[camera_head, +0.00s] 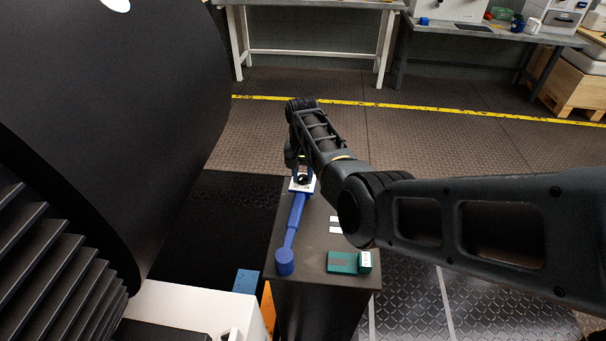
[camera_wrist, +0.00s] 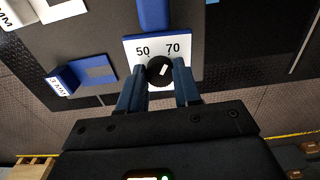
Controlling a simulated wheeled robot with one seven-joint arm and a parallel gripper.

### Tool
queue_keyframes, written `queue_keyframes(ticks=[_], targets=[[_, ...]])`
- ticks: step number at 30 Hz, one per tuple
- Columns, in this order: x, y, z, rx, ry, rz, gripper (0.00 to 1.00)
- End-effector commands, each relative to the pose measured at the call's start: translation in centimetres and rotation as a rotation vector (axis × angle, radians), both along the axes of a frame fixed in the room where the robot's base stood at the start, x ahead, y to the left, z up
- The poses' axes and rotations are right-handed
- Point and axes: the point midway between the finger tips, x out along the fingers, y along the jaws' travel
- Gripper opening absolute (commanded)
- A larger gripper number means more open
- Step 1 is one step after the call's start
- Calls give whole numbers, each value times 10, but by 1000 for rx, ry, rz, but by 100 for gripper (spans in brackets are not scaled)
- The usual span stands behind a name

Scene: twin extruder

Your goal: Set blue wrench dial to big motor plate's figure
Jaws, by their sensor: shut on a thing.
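The blue wrench (camera_head: 296,217) lies lengthwise on a dark cabinet top, its round blue end towards me. At its far end is a white scale plate (camera_wrist: 190,47) that reads 50 and 70 in the wrist view. No readable motor plate shows.
A big black ribbed machine body (camera_head: 120,120) fills the left. A green block (camera_head: 342,262) with a white label sits at the cabinet's near right. A blue labelled block (camera_wrist: 68,78) lies beside the wrench. Workbenches (camera_head: 310,52) stand behind a yellow floor line.

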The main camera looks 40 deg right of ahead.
Motion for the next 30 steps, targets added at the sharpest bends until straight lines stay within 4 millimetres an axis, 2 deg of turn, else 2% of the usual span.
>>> queue_keyframes(ticks=[9, 24, 25, 30], targets=[[1, 0, 1, 0, -1, -110, 2], [1, 0, 1, -1, -2, -129, 2], [1, 0, 1, -1, -2, -129, 34], [0, 0, 1, -1, -1, -129, 50]])
